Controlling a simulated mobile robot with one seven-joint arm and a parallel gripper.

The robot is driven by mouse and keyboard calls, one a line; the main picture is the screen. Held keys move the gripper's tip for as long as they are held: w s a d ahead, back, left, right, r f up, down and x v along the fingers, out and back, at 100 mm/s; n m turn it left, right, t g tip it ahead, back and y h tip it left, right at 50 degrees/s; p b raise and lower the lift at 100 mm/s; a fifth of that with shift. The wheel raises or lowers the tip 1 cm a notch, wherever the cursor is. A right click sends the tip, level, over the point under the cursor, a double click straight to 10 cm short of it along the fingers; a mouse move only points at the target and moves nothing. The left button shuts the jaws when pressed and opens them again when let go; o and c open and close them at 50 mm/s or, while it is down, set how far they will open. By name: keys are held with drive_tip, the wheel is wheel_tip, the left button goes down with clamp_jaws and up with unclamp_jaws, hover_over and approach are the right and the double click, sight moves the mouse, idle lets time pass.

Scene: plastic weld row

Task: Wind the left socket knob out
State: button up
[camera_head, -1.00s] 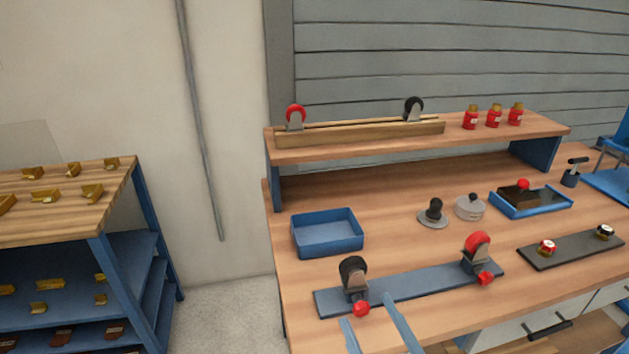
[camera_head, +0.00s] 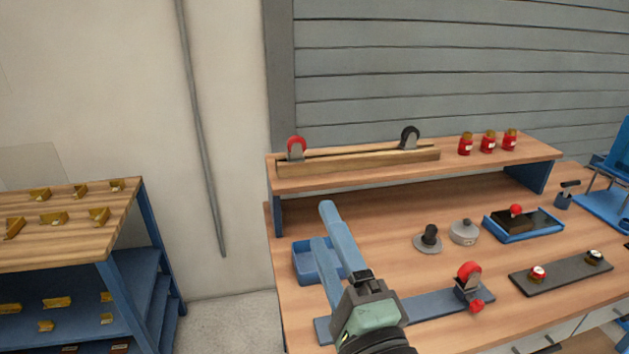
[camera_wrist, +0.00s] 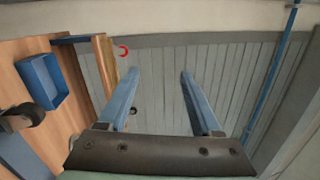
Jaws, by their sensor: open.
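My gripper (camera_head: 323,225) is open and empty, raised in front of the left part of the bench. Its two blue fingers also show in the wrist view (camera_wrist: 160,75), pointing toward the wall. In the head view my gripper covers the left socket and its knob on the grey-blue plate (camera_head: 440,304). A black wheel (camera_wrist: 32,114) with a grey bracket shows at the left edge of the wrist view, apart from the fingers. The left knob cannot be made out. The right socket holds a red wheel (camera_head: 469,270), with a red knob (camera_head: 477,306) at its front.
A blue tray (camera_head: 304,262) lies behind my gripper, partly hidden. A raised shelf (camera_head: 470,168) carries a wooden rack (camera_head: 360,161) with two wheels, and red bottles (camera_head: 488,143). A dark strip (camera_head: 560,275) with two knobs lies at right.

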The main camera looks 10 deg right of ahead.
wheel_tip(320, 180, up, 6)
drive_tip(key=a+n+p, duration=0.1)
drive_tip(key=n, duration=0.2)
drive_tip(key=shift+w+a+t, duration=0.25)
drive_tip(key=shift+t, duration=0.15)
drive_tip(key=shift+f, duration=0.15)
